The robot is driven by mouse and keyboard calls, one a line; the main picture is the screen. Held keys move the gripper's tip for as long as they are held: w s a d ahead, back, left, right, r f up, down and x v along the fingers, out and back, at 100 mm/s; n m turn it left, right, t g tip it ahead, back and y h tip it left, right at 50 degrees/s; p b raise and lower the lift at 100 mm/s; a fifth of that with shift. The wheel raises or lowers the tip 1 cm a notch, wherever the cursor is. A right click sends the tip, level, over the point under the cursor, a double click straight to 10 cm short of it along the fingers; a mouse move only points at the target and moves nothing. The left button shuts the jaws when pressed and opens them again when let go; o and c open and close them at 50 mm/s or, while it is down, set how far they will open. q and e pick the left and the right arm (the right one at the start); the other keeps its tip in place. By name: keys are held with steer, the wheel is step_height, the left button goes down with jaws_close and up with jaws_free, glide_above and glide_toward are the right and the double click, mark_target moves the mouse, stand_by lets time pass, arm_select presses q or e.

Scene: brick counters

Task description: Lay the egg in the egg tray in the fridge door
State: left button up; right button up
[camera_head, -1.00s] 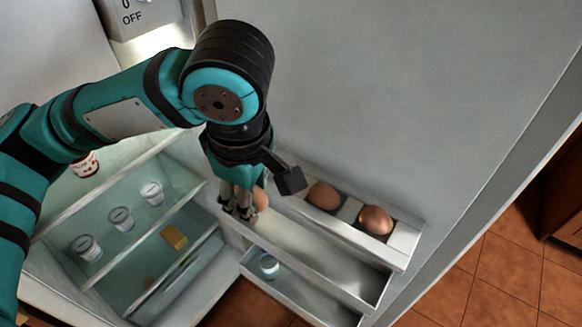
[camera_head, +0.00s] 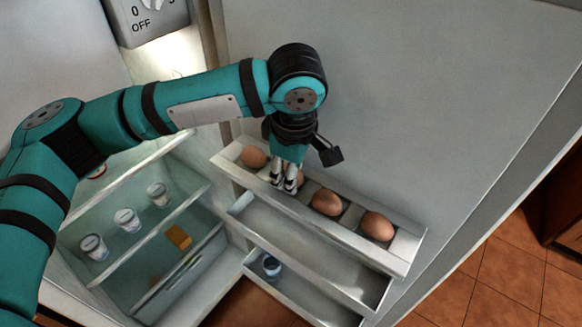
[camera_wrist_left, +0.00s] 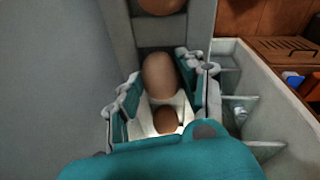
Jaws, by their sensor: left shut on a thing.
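A white egg tray (camera_head: 345,235) runs along the inside of the fridge door. One brown egg (camera_head: 253,157) sits at its left end, and two more, a brown egg (camera_head: 327,202) and another (camera_head: 377,226), sit toward its right end. My left gripper (camera_head: 285,183) points down at the tray between the left egg and the other two. It is shut on an egg (camera_wrist_left: 160,75), which shows between its fingers in the left wrist view; the fingers hide most of it in the head view. I cannot tell whether this egg touches the tray floor. My right gripper is not in view.
Two white door shelves (camera_head: 310,245) lie below the tray; the lowest holds a small jar (camera_head: 271,266). The door panel (camera_head: 420,100) rises behind the tray.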

arm_select(q)
steer(key=shift+o, duration=0.3)
steer(key=shift+s+f, duration=0.25)
steer(key=shift+f, duration=0.4)
steer(key=o, duration=0.7)
steer(key=shift+w+f, duration=0.1)
steer(key=shift+f, duration=0.05)
steer(key=shift+c, duration=0.2)
steer(key=shift+w+r, duration=0.1)
steer(key=shift+r, duration=0.15)
steer(key=shift+r, duration=0.35)
step_height(320, 180, up, 12)
steer(key=s, duration=0.2)
steer(key=shift+s+d, duration=0.15)
steer(key=shift+d, duration=0.1)
steer(key=shift+r, duration=0.1)
